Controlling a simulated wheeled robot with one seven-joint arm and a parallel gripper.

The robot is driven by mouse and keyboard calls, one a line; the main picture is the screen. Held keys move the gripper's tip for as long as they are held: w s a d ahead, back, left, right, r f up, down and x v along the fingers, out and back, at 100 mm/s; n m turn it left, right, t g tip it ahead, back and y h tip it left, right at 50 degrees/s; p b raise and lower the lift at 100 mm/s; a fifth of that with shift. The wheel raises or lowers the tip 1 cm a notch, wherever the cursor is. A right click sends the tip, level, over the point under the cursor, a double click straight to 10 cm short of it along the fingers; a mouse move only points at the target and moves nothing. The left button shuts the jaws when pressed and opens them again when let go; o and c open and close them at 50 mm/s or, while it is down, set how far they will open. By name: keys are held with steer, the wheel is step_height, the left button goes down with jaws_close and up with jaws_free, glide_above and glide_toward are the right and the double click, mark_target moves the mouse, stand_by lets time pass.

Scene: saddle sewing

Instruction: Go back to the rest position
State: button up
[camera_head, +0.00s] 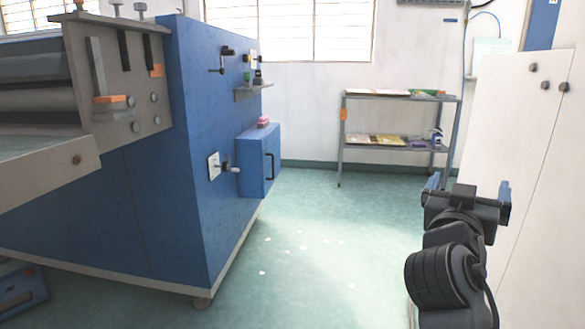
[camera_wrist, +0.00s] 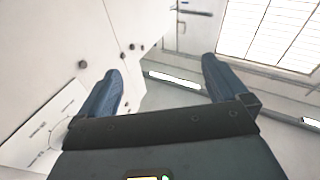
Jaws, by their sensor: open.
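My gripper (camera_head: 468,190) is at the right of the head view, raised above the floor near a white panel. Its two blue fingers are spread apart with nothing between them. In the wrist view the gripper (camera_wrist: 162,85) also shows open and empty, its fingers at left and right of centre. The fingertips touch nothing that I can see.
A large blue machine (camera_head: 140,190) with rollers fills the left. A grey two-level shelf (camera_head: 400,98) stands at the back wall. A white panel (camera_head: 535,130) with dark knobs rises close on the right. The green floor (camera_head: 320,240) between is clear apart from small pale spots.

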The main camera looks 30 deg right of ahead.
steer(key=s+a+f+n+t+y, duration=0.2)
steer(key=a+f+n+t+y, duration=0.6)
steer(key=a+f, duration=0.65)
steer(key=s+a+f+n+y, duration=0.5)
steer(key=s+a+f+y, duration=0.3)
steer(key=s+a, duration=0.3)
steer(key=s+a+r+y, duration=0.1)
steer(key=s+a, duration=0.1)
steer(key=s, duration=0.5)
steer(key=s+a+r+y, duration=0.1)
steer(key=s+r+y, duration=0.1)
steer(key=s, duration=0.5)
step_height(320, 180, up, 19)
steer(key=p, duration=1.9)
steer(key=shift+w+a+g, duration=0.2)
steer(key=shift+w+g, duration=0.1)
steer(key=shift+r, duration=0.1)
